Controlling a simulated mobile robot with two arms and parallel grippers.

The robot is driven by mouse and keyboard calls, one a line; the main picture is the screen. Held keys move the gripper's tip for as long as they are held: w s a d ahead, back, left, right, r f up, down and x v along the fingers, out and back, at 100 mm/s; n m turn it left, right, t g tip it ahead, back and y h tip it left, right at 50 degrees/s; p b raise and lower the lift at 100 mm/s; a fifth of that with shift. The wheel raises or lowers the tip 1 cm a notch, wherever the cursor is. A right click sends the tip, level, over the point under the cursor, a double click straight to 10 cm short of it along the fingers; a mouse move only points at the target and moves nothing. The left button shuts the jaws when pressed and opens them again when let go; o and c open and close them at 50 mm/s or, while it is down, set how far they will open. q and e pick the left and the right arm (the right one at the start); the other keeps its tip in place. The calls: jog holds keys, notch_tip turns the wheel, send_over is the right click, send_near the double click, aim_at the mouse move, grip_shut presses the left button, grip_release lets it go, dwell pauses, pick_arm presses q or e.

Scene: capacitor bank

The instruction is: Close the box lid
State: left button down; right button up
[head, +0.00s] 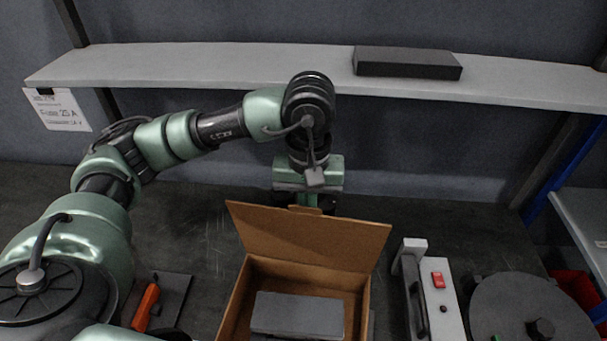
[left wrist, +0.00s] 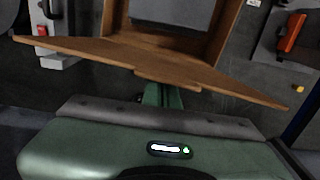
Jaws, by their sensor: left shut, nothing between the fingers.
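A brown cardboard box (head: 238,309) stands open on the dark bench, with a grey block (head: 298,314) inside it. Its lid (head: 308,238) stands raised at the back edge, leaning away from the opening. My left gripper (head: 306,205) is behind the lid, and the lid hides its fingertips in the head view. In the left wrist view the lid (left wrist: 150,60) crosses in front of the gripper (left wrist: 163,95), which is shut with nothing in it. Whether the fingers touch the lid I cannot tell. My right gripper is not in view.
A grey device with a red switch (head: 438,281) stands right of the box, beside a round dark disc (head: 530,308). An orange-handled tool (head: 146,306) lies on the left. A grey shelf (head: 220,66) with a dark block (head: 406,62) runs behind my arm.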

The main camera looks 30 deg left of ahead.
pick_arm(q)
jog(key=s+d+b, duration=0.1)
jog(key=s+d, duration=0.1)
jog(key=s, duration=0.5)
jog(key=shift+d+b, duration=0.3)
dwell(0.3)
jog(key=shift+s, duration=0.15)
dwell(1.1)
